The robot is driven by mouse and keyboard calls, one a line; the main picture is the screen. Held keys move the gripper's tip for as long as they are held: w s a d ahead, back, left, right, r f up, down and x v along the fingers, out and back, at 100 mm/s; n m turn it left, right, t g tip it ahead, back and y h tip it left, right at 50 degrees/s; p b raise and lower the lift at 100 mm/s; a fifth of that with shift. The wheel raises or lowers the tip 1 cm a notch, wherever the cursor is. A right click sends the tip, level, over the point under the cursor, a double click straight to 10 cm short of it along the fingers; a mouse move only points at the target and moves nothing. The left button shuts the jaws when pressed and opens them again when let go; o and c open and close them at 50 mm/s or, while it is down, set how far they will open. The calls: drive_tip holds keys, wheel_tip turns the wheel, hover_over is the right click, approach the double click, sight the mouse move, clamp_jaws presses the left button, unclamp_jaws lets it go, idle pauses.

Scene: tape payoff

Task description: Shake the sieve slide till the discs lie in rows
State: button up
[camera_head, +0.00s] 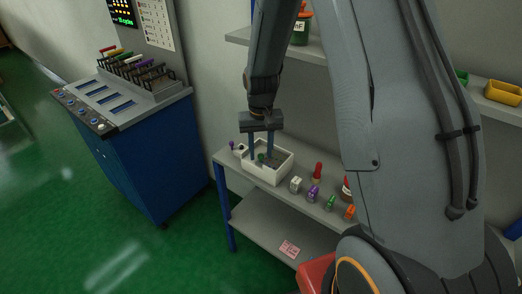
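My gripper (261,156) points straight down over a white open tray (286,168) on the grey shelf. Its two fingers are apart and their tips reach into the tray. A small dark green object (261,157) shows between the fingertips, with a gap seemingly left at its sides; whether it is touched is too small to tell. I cannot make out a sieve slide or discs for certain. The tray's inside is partly hidden by the fingers.
Right of the tray stand small white (296,184), purple (313,193), green (330,202) and orange (350,212) pieces and a red one (318,171). A blue cabinet (139,165) with a slotted, racked top stands left. Green floor between is clear.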

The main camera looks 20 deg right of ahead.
clamp_jaws()
drive_tip(key=shift+w+a+b, duration=0.35)
drive_tip(key=shift+w+a, duration=0.45)
drive_tip(key=shift+w, duration=0.3)
unclamp_jaws()
drive_tip(key=shift+r, duration=0.1)
wheel_tip(320, 180, up, 8)
drive_tip(key=b, duration=0.2)
drive_tip(key=shift+c, duration=0.4)
